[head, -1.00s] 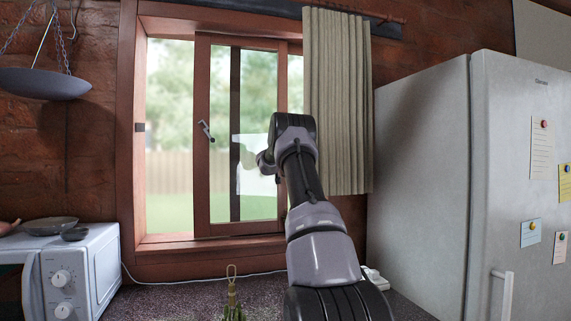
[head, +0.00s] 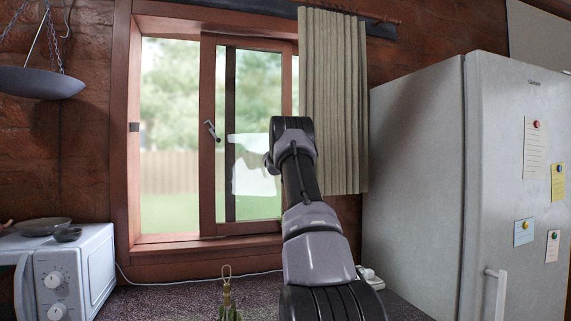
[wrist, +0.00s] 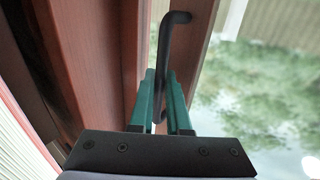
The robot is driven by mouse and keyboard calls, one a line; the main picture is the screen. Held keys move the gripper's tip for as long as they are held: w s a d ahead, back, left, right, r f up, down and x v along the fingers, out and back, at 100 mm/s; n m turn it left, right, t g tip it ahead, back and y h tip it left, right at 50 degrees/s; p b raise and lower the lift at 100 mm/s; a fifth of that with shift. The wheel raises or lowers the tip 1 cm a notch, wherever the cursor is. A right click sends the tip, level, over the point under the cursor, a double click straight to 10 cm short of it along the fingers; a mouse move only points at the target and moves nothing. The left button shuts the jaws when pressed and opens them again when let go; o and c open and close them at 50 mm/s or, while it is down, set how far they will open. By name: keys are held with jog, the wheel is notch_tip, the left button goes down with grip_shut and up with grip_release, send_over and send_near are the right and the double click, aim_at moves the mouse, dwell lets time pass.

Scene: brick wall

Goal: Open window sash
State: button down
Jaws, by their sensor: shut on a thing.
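The window sash (head: 208,190) is a red-brown wooden frame with glass, set within the larger window frame (head: 122,150). There is an open-looking gap to its left. A handle (head: 212,131) sits on its left upright, apart from my arm. In the wrist view, my gripper (wrist: 161,88) has its green fingers shut around a dark bent handle (wrist: 166,42) on a red-brown upright (wrist: 110,50). Glass or outdoor view lies to the right of it. In the head view my arm hides the gripper and this handle.
A beige curtain (head: 335,100) hangs right of the sash, close to my arm. A fridge (head: 415,180) stands at the right. A microwave (head: 90,265) with dishes is at the left. A hanging scale pan (head: 40,82) is at upper left.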

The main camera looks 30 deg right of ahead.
jog(key=c, duration=1.2)
grip_release()
jog(key=shift+o, duration=0.2)
jog(key=shift+a, duration=0.1)
jog(key=v, duration=1)
jog(key=shift+s+a, duration=0.25)
jog(key=shift+s, duration=0.1)
